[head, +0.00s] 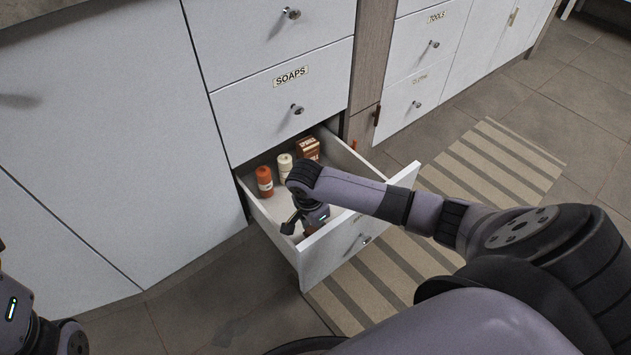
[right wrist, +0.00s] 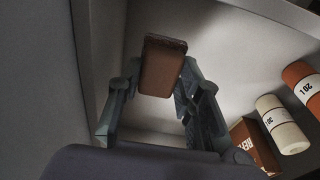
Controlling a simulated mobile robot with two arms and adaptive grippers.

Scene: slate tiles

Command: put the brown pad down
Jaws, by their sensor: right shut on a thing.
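The brown pad (right wrist: 162,68) is a small rounded block between the two fingers of my right gripper (right wrist: 158,88) in the right wrist view. The gripper is shut on it. In the head view my right gripper (head: 298,224) points down inside the open lower drawer (head: 333,256), near its front; my arm reaches over the drawer front. The pad is over the drawer's pale floor; I cannot tell whether it touches it. Part of my left wrist (head: 45,333) shows at the lower left of the head view, with its fingertips out of frame.
At the drawer's back stand an orange container (head: 264,182), a cream container (head: 285,167) and a brown box (head: 307,148). The SOAPS drawer (head: 285,100) above is closed. A striped rug (head: 490,160) lies on the floor. The drawer floor around the pad looks clear.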

